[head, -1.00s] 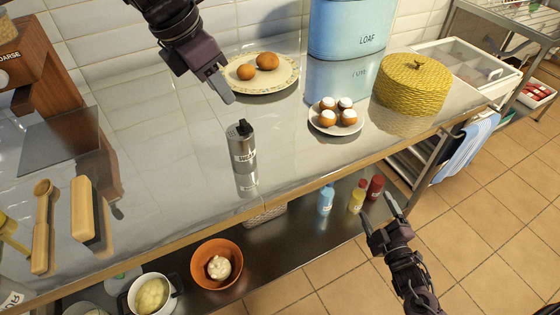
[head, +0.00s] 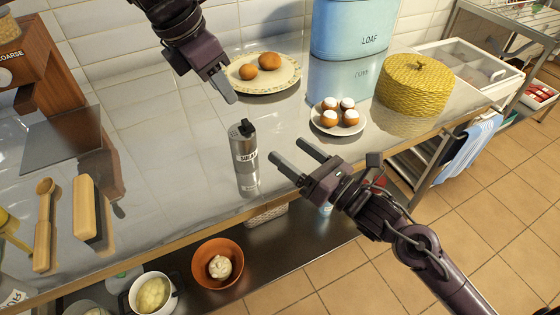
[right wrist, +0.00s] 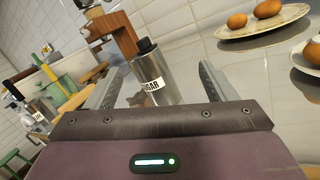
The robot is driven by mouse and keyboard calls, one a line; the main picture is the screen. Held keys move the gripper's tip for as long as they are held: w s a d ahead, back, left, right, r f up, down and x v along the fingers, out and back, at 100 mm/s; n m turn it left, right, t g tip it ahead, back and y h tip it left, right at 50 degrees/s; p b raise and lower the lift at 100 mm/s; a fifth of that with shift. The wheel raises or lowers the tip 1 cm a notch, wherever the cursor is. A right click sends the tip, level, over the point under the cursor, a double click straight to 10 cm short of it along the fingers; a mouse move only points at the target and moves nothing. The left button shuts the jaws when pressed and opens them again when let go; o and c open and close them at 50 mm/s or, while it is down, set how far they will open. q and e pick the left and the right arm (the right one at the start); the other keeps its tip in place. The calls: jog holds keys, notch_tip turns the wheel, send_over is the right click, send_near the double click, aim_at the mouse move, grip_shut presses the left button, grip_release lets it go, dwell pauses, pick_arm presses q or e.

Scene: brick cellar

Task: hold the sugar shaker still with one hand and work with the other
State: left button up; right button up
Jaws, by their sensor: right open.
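The sugar shaker (head: 243,148) is a steel cylinder with a black top and a label. It stands upright on the shiny counter. It also shows in the right wrist view (right wrist: 154,76), between and beyond the two fingers. My right gripper (head: 292,151) is open and empty, to the right of the shaker, with its fingers pointing toward it and apart from it. It also shows in the right wrist view (right wrist: 160,90). My left gripper (head: 228,90) is above the counter, behind the shaker and apart from it. Its fingers overlap in the view, so its opening is unclear.
A yellow woven basket (head: 414,83) is further right. A wooden spoon (head: 44,224) and a brush (head: 85,208) lie at left.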

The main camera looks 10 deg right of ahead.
aim_at(254, 149)
jog(key=a+n, duration=0.1)
jog(key=a+f+n+g, duration=0.1)
jog(key=n, duration=0.1)
jog(key=a+n+g, duration=0.1)
jog(key=n, duration=0.1)
jog(key=shift+w+a+f, duration=0.1)
jog(key=shift+f, duration=0.3)
jog(key=x, duration=0.7)
jog(key=shift+w+a+f, duration=0.15)
jog(key=shift+a, duration=0.15)
jog(key=c, duration=1.1)
jog(key=shift+c, duration=0.2)
